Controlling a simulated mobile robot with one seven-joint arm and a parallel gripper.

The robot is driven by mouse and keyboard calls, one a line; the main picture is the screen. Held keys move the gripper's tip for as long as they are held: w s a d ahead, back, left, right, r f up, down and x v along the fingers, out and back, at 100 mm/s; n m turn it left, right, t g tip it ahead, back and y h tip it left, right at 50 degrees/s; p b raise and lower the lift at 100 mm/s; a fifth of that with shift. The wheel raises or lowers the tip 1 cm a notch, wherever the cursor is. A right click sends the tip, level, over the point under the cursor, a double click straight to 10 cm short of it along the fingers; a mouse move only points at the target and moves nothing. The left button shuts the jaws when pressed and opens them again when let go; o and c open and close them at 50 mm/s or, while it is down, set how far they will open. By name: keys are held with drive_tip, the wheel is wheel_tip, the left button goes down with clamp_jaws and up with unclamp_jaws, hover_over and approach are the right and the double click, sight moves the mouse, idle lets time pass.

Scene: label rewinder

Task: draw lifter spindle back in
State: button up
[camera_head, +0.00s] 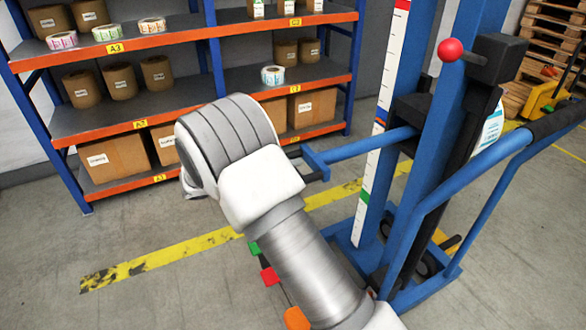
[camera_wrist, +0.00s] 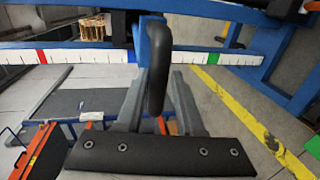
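The lifter (camera_head: 425,150) is a blue upright mast with a white scale strip and a red ball knob (camera_head: 450,49). A blue horizontal bar (camera_head: 372,145) reaches left from the mast to a blue bracket (camera_head: 316,166); I take this as the spindle, but cannot be sure. My gripper is hidden behind my wrist in the head view. In the wrist view my gripper (camera_wrist: 161,75) has its two grey fingers apart, one on each side of a rounded black handle (camera_wrist: 159,60) on a blue part. Whether either finger touches the handle is not clear.
A blue and orange shelf rack (camera_head: 200,32) with rolls and boxes stands behind at left. Blue push handles (camera_head: 470,175) extend at right. Wooden pallets (camera_head: 550,40) and a yellow pallet truck (camera_head: 545,97) are at the back right.

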drive_tip(key=shift+o, duration=1.1)
drive_tip(key=shift+d, duration=0.1)
drive_tip(key=p+v, duration=0.3)
drive_tip(key=v, duration=1.4)
drive_tip(key=shift+a+r+p, duration=0.1)
drive_tip(key=shift+a+p, duration=0.2)
